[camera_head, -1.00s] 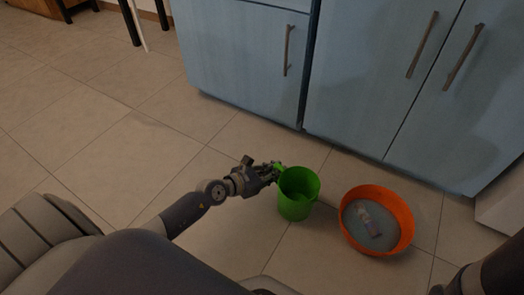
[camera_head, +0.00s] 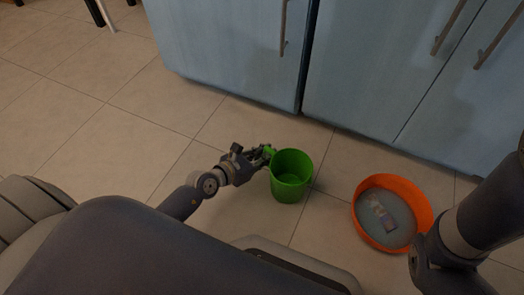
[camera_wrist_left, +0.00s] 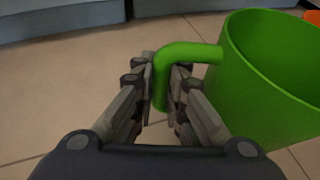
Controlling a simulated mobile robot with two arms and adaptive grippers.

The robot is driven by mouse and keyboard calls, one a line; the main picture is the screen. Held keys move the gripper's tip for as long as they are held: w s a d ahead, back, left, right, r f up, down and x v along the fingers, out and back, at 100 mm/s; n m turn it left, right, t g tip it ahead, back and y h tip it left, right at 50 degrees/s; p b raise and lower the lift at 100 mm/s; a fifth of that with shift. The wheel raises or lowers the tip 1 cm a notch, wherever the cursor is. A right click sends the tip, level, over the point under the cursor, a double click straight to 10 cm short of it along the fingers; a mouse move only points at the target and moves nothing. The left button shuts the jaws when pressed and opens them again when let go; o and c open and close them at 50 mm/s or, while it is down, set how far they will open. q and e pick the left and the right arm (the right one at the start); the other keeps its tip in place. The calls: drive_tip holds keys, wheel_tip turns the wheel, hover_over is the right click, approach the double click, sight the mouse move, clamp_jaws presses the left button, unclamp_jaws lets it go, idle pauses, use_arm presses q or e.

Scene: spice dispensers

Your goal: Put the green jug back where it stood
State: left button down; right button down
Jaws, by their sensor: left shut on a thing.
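The green jug (camera_head: 291,180) is upright in the head view, over the tiled floor and left of the orange basin. I cannot tell whether its base touches the floor. My left gripper (camera_head: 266,153) is at the jug's left side, shut on its handle. In the left wrist view the green jug (camera_wrist_left: 270,85) fills the right side, and its curved handle passes between the fingers of my left gripper (camera_wrist_left: 166,85). Of my right arm, only links show at the lower right of the head view; its gripper is not visible.
An orange basin (camera_head: 360,222) stands on the floor to the right, with water-like contents and a small labelled item (camera_head: 384,217) in it. Blue cabinets (camera_head: 225,60) line the back.

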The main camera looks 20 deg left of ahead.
use_arm(q)
drive_tip(key=shift+r, duration=0.15)
drive_tip(key=shift+f, duration=0.2)
drive_tip(key=c, duration=1.6)
unclamp_jaws()
drive_tip(key=shift+c, duration=0.2)
drive_tip(key=shift+r, duration=0.1)
drive_tip(key=shift+r, duration=0.2)
drive_tip(key=p+v, duration=0.4)
drive_tip(key=v, duration=0.8)
drive_tip(key=shift+p, duration=0.35)
drive_tip(key=shift+d, duration=0.15)
